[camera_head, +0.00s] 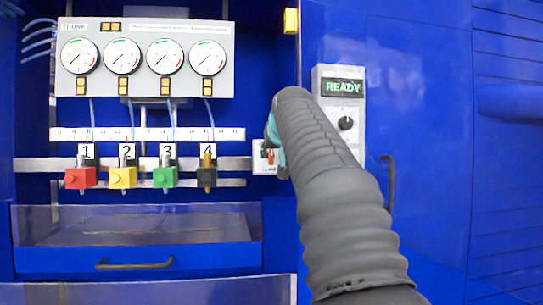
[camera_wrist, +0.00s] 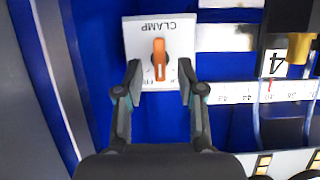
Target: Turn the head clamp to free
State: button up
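The head clamp is an orange knob (camera_wrist: 159,58) on a white plate marked CLAMP (camera_wrist: 180,42), which appears upside down in the wrist view. The knob's long side runs roughly up and down in that view. My gripper (camera_wrist: 160,80) is open, one finger on each side of the knob's near end, with visible gaps and no clear contact. In the head view the clamp plate (camera_head: 259,161) is partly hidden behind my arm, and only a bit of orange shows. My fingertips are hidden there.
Red (camera_head: 80,178), yellow (camera_head: 123,177), green (camera_head: 165,177) and black (camera_head: 207,177) numbered heads hang on a rail left of the clamp. Gauges (camera_head: 145,57) sit above. A READY panel (camera_head: 343,87) with a black knob and a door handle (camera_head: 389,182) are right of my arm.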

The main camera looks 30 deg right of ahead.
jog(key=v, duration=0.9)
jog(key=shift+s, duration=0.2)
jog(key=shift+a, duration=0.1)
